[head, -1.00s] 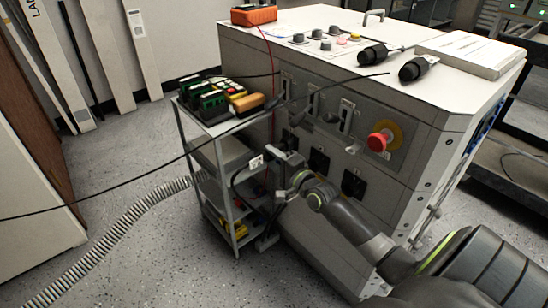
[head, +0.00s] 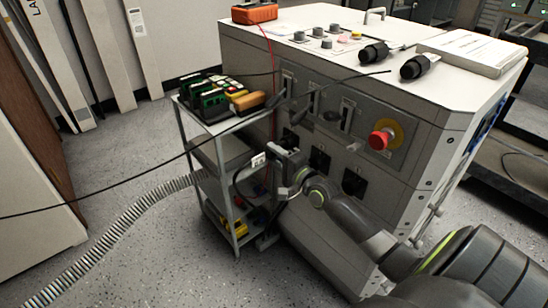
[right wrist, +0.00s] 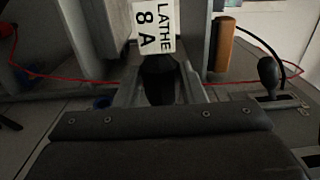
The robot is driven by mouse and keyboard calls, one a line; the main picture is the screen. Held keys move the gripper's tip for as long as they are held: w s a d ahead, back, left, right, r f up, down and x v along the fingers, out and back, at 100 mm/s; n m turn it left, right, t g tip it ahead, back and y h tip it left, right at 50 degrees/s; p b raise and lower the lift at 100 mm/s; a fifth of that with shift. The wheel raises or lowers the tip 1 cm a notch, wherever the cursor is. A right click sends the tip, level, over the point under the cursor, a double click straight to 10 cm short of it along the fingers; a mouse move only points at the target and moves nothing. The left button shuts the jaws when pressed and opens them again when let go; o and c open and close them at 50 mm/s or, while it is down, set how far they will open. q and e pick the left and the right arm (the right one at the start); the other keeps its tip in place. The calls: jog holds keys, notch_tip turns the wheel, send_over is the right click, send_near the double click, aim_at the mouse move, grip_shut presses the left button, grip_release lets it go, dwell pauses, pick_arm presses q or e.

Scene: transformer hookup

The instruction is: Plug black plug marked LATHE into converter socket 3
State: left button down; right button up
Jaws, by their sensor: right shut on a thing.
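My right gripper (head: 272,158) is shut on the black plug (right wrist: 160,82); the plug is mostly hidden between the fingers. A white tag reading LATHE 8 A (right wrist: 155,28) sits just beyond the fingertips in the right wrist view. The tag also shows small beside the gripper in the head view (head: 258,160). The converter is the big light-grey cabinet (head: 440,130). Its front has a slanting row of black sockets: one at left (head: 290,138), one in the middle (head: 319,160) and one at right (head: 354,183). Their numbers are not readable. The gripper is left of and below the left socket. My left gripper is out of view.
A grey shelf cart (head: 222,185) with green and black devices (head: 208,103) stands close left of the gripper. A red emergency button (head: 381,138) and levers (head: 346,115) sit above the sockets. Two black plugs (head: 415,66) lie on the cabinet top. A thin black cable crosses the view.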

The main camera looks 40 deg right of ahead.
jog(key=shift+w+d+b, duration=0.1)
jog(key=shift+d+b, duration=0.25)
jog(key=shift+d, duration=0.35)
dwell(0.9)
jog(key=o, duration=1)
jog(key=shift+c, duration=0.4)
jog(key=c, duration=0.3)
jog(key=shift+r, duration=0.1)
jog(key=shift+c, duration=0.2)
jog(key=shift+a+p, duration=0.2)
jog(key=shift+p, duration=0.1)
jog(key=shift+c, duration=0.4)
jog(key=shift+a, duration=0.15)
jog(key=c, duration=0.6)
jog(key=shift+c, duration=0.2)
